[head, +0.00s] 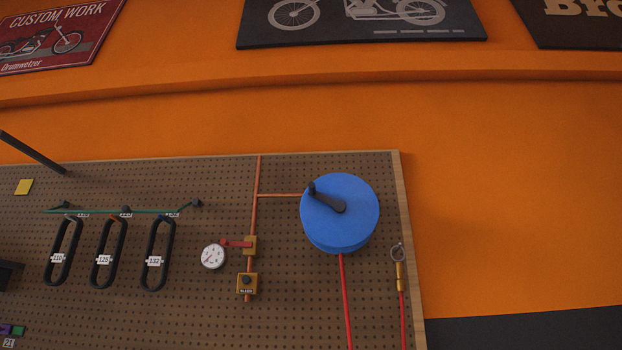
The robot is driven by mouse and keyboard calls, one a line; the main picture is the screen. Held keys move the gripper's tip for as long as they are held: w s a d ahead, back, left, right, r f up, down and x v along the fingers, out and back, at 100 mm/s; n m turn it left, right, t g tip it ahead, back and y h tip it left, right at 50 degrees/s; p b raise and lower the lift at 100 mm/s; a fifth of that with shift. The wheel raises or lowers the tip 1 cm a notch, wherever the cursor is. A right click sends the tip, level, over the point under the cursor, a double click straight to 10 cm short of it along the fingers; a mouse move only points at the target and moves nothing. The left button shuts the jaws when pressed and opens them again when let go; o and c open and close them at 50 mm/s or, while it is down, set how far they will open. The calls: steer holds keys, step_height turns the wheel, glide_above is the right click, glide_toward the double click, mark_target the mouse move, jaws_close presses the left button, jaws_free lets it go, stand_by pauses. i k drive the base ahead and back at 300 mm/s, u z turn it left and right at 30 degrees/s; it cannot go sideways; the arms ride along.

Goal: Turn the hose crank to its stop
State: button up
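The hose crank (328,200) is a dark arm with a short knob at its upper left end. It sits on the face of a round blue hose reel (352,222) on the pegboard, and points up and left from the reel's middle. A red hose (345,295) hangs down from the reel. A red hose end with a brass fitting (399,276) hangs from a ring at the board's right edge. My gripper is not in the head view, so nothing shows it touching the crank.
The pegboard (200,320) also bears a copper pipe (254,195), a red-handled valve (249,244), a white gauge (213,256), a labelled brass block (247,283) and black belts (110,250) on a green rail. Orange wall (500,200) lies bare to the right.

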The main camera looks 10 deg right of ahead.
mark_target(340, 206)
steer(key=u, duration=1.35)
steer(key=i, duration=1.1)
steer(key=z, duration=1.9)
